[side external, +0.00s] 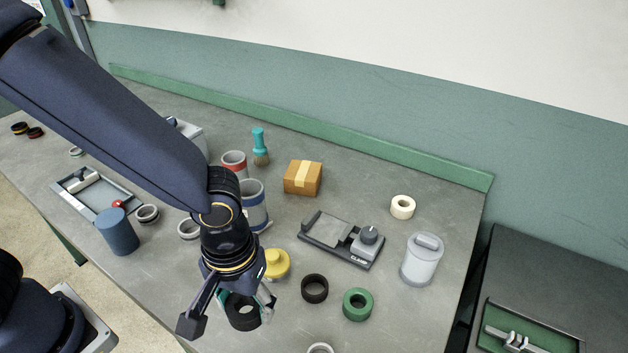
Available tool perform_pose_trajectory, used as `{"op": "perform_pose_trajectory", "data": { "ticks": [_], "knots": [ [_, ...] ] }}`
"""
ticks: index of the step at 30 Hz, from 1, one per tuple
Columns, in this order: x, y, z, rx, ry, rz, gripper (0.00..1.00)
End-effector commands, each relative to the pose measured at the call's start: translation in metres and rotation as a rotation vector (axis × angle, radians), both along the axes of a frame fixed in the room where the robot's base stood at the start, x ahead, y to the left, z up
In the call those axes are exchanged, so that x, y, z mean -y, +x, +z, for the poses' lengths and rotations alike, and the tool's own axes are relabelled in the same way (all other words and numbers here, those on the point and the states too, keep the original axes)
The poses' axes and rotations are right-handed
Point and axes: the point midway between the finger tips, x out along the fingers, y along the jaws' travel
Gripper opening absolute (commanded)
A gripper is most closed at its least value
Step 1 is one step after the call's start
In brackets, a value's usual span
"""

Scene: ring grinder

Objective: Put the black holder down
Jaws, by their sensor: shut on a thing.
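My gripper (232,308) points down over the front part of the grey bench, at the lower middle of the side external view. It is shut on the black holder (243,314), a thick dark ring that shows between the fingers. The gripper hides part of the holder. I cannot tell whether its underside touches the bench.
A black ring (314,288) and a green ring (357,304) lie right of my gripper. A yellow knobbed piece (275,263) is close behind it. A clamp fixture (342,238) stands farther back; a blue cylinder (118,232) stands left. Bare bench (420,318) lies at right.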

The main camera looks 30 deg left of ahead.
Motion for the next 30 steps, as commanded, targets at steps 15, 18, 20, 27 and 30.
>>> {"op": "perform_pose_trajectory", "data": {
  "ticks": [15, 18, 20, 27, 30],
  "knots": [
    [-0.006, 0.002, -0.069, 0.004, -0.002, 0.017, 0.25],
    [-0.006, 0.003, -0.075, 0.006, -0.005, 0.016, 0.25],
    [-0.005, 0.003, -0.075, 0.006, -0.004, 0.017, 0.25],
    [-0.005, 0.003, -0.076, 0.006, -0.005, 0.017, 0.25],
    [-0.005, 0.003, -0.077, 0.006, -0.004, 0.017, 0.67]
  ]
}}
